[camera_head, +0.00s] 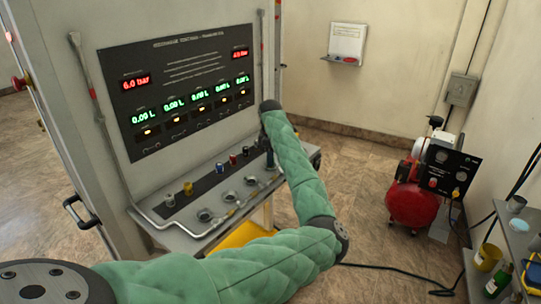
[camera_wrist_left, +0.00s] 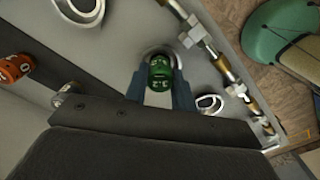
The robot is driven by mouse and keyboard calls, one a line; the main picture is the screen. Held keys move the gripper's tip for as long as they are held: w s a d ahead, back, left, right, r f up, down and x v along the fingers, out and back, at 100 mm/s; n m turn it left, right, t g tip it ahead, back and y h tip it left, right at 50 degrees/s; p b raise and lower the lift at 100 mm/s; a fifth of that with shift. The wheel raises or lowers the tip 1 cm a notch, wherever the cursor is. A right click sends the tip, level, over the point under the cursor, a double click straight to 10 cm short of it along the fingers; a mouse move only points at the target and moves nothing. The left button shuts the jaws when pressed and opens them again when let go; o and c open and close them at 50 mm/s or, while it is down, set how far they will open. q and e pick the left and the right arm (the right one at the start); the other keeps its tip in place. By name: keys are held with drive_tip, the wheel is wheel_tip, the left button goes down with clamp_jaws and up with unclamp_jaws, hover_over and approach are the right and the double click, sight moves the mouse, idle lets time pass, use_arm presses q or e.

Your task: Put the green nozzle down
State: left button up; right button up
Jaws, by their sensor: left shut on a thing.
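The green nozzle (camera_wrist_left: 158,72) is between the two bluish fingers of my left gripper (camera_wrist_left: 159,88) in the left wrist view. The fingers are shut on it. It overlaps a pale ring-shaped socket (camera_wrist_left: 160,50) on the grey shelf; I cannot tell whether it is in the socket or above it. In the head view my left gripper (camera_head: 270,158) is low over the far right part of the shelf (camera_head: 180,241), and I cannot make out the green nozzle there. My right gripper is not in view.
Other nozzles stand along the shelf's dark strip, including a yellow one (camera_head: 169,200) and a red one (camera_head: 233,159). Open sockets (camera_head: 205,214) lie in front. A metal pipe (camera_wrist_left: 232,80) runs along the shelf edge. A red compressor (camera_head: 411,205) stands at right.

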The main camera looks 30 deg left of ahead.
use_arm(q)
drive_tip(key=shift+f, duration=0.2)
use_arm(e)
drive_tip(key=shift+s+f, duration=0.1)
use_arm(q)
drive_tip(key=o, duration=1)
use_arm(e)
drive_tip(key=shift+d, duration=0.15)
use_arm(q)
drive_tip(key=shift+r, duration=0.15)
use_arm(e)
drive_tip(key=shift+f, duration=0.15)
use_arm(q)
drive_tip(key=shift+r+b, duration=2.2)
drive_tip(key=shift+r, duration=3.8)
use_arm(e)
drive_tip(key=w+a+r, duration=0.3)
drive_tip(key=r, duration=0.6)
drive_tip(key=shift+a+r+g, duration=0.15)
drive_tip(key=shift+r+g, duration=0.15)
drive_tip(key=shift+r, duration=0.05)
